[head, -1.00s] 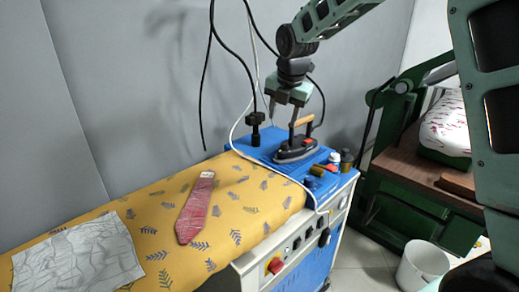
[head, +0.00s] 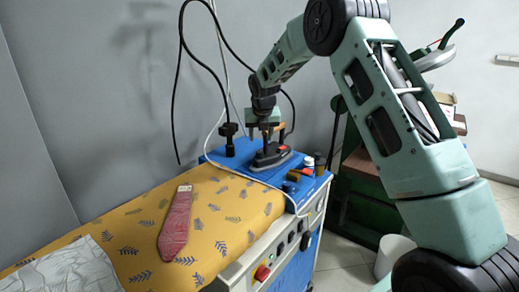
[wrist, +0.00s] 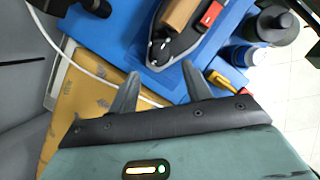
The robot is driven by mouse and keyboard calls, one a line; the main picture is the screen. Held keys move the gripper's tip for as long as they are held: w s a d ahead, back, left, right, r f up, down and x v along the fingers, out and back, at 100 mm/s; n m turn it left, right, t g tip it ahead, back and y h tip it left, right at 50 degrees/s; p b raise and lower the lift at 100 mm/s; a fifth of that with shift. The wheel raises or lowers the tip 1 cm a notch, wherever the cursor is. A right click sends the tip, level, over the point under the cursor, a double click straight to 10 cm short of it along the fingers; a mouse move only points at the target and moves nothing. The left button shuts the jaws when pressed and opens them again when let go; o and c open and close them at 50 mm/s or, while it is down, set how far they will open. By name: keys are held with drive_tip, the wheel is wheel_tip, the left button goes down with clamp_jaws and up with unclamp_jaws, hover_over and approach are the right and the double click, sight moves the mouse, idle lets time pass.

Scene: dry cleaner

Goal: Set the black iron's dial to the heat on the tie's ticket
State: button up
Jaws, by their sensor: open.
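The black iron (head: 272,158) stands on the blue top of the ironing unit, partly hidden by my gripper (head: 267,134). In the wrist view, the iron (wrist: 190,45) shows a tan handle, a red part and a dark round knob (wrist: 162,50) with white marks near its end. My gripper (wrist: 160,72) is open and empty, its fingertips just short of the knob in that picture; I cannot tell their height above it. The red tie (head: 176,225) lies on the yellow board. A small pale ticket (head: 185,188) is at its upper end; its print is too small to read.
Small bottles and jars (head: 307,167) stand right of the iron. A white cord (wrist: 95,65) runs beside it. A black upright fitting (head: 229,138) with cables stands to its left. A grey cloth (head: 65,270) lies on the board's near left.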

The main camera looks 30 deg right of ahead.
sight(260, 151)
drive_tip(key=p+x, duration=0.1)
drive_tip(key=x, duration=0.7)
drive_tip(key=shift+f, duration=0.15)
drive_tip(key=c, duration=1)
